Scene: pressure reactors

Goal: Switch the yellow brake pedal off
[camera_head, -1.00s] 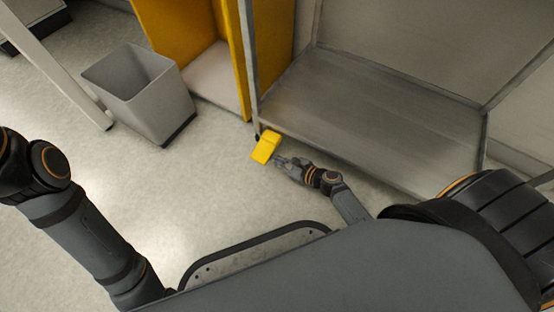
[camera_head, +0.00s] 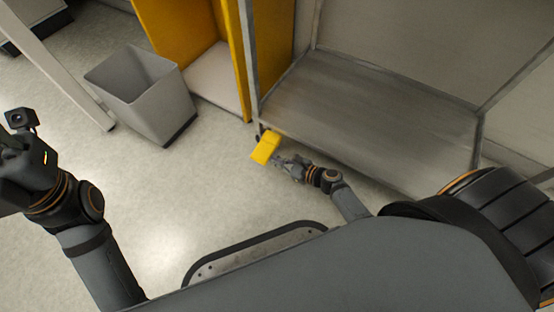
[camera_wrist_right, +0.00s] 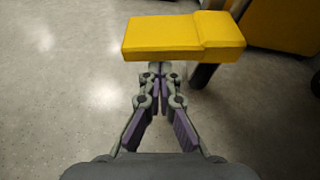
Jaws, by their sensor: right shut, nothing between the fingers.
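The yellow brake pedal (camera_head: 266,148) sits low at the front left leg of the metal cart, near the floor. In the right wrist view the pedal (camera_wrist_right: 178,37) spans the upper middle as a yellow block with a raised right part. My right gripper (camera_head: 280,160) is shut and empty, close to the pedal's near side. In the wrist view its fingertips (camera_wrist_right: 160,68) come up to the pedal's lower edge; I cannot tell whether they touch it. My left gripper (camera_head: 12,150) is at the left edge of the head view, partly cut off, its fingers unclear.
The metal cart (camera_head: 375,110) has a wide lower shelf right of the pedal. A grey bin (camera_head: 145,100) stands on the floor at the left. A yellow cabinet (camera_head: 180,35) is behind it. The floor (camera_head: 190,190) left of the pedal is clear.

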